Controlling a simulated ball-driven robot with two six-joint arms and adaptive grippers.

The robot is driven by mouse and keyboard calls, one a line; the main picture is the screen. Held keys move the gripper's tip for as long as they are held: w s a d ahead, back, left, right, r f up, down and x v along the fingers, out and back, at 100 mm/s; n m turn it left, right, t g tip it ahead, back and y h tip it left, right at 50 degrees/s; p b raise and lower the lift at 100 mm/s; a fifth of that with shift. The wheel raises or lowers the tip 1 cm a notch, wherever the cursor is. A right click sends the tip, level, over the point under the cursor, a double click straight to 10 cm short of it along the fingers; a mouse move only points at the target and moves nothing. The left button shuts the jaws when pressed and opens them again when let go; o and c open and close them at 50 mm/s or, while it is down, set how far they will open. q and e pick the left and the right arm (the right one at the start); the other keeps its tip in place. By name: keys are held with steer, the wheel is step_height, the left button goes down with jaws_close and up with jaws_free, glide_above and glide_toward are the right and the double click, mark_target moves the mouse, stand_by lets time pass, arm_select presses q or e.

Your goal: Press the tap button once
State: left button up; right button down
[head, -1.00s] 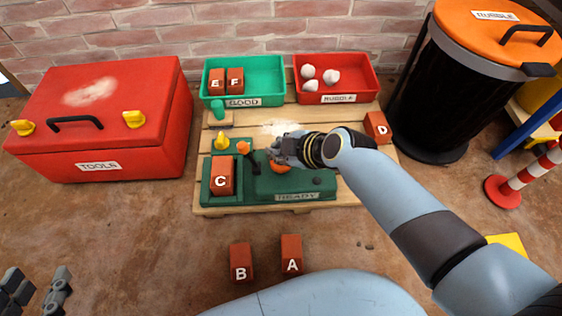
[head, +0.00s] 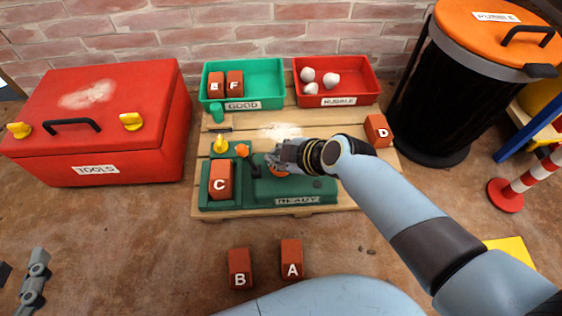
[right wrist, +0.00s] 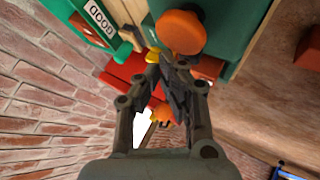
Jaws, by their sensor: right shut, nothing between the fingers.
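The green test machine (head: 300,187), labelled READY, sits on the wooden pallet. Its round orange button (head: 277,171) is partly covered by my right gripper (head: 274,160) in the head view. My right gripper is shut and empty. Part of my left gripper (head: 30,283) shows at the lower left edge of the head view, away from the machine; its jaw opening is unclear.
Brick C (head: 220,180) sits in the machine's left end, near a dark lever with an orange knob (head: 242,150). Green (head: 268,82) and red (head: 355,83) bins stand behind. Brick D (head: 378,130) lies right; bricks B (head: 240,268) and A (head: 291,258) lie in front.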

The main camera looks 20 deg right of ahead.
stand_by(0.8)
arm_select(q)
steer(key=shift+s+f+b, duration=0.1)
steer(key=shift+f+b, duration=0.25)
steer(key=shift+f, duration=0.15)
arm_select(e)
steer(key=shift+f, duration=0.45)
arm_select(q)
steer(key=shift+s+f+b, duration=0.15)
steer(key=shift+f+b, duration=0.25)
steer(key=shift+f, duration=0.15)
steer(key=shift+s+f+b, duration=0.15)
steer(key=shift+f+b, duration=0.25)
steer(key=shift+f, duration=0.1)
arm_select(e)
steer(key=shift+f, duration=0.9)
arm_select(q)
steer(key=shift+r, duration=0.1)
arm_select(e)
steer(key=shift+r, duration=0.1)
arm_select(q)
steer(key=shift+w+r+p, duration=0.2)
steer(key=shift+r+p, duration=0.4)
steer(key=shift+r, duration=0.15)
steer(key=shift+w+r+p, duration=0.2)
steer(key=shift+r+p, duration=0.35)
steer(key=shift+r, duration=0.15)
arm_select(e)
steer(key=shift+r, duration=1.25)
